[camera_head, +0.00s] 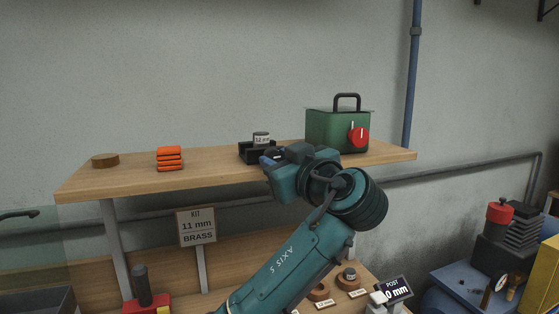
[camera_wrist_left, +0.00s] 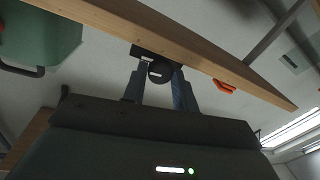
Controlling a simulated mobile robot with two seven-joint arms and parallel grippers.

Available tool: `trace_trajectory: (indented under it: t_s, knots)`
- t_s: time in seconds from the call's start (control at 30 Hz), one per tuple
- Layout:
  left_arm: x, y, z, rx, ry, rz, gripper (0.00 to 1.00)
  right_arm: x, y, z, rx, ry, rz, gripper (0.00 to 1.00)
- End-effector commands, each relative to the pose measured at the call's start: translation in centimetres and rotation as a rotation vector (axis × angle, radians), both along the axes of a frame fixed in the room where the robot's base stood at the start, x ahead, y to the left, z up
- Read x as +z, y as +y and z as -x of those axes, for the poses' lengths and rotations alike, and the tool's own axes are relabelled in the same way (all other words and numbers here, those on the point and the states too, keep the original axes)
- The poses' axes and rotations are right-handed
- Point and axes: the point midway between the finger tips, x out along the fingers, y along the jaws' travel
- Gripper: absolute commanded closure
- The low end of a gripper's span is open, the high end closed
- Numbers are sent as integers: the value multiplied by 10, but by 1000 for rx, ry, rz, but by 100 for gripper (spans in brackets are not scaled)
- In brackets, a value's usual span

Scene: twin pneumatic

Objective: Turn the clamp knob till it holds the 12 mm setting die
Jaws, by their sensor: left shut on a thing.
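The black clamp (camera_head: 248,152) sits at the front of the wooden shelf, and the setting die (camera_head: 261,138), a grey cylinder with a white label, stands upright in it. The label seems to read 12 mm. My left gripper (camera_head: 270,159) is at the clamp's front right. In the left wrist view, my left gripper (camera_wrist_left: 160,88) has its two fingers either side of the dark round clamp knob (camera_wrist_left: 160,72) and is shut on it. The knob is hidden by my gripper in the head view. Whether the clamp touches the die cannot be told. My right gripper is not in view.
The shelf (camera_head: 215,172) also holds a green box (camera_head: 325,132) with a red dial, an orange stack (camera_head: 169,158) and a wooden disc (camera_head: 105,160).

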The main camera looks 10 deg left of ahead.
Motion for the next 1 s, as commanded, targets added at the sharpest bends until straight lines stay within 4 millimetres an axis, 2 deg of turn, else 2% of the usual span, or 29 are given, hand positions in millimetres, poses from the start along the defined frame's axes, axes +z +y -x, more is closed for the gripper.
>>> trace_trajectory:
  t_s: [0.2, 0.37, 0.53, 0.73, 1.0]
  knots:
    - [0, 0, 0, 0, 0, 0, 94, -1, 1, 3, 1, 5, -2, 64]
    - [-2, -1, 0, -1, 30, -41, 94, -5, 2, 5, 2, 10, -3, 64]
    - [-4, 0, 0, -2, 133, -194, 94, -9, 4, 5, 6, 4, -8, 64]
    - [-3, 0, 0, 0, 245, -361, 94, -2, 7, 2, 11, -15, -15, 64]
    - [-3, 0, 1, 1, 281, -413, 94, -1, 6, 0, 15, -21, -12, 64]
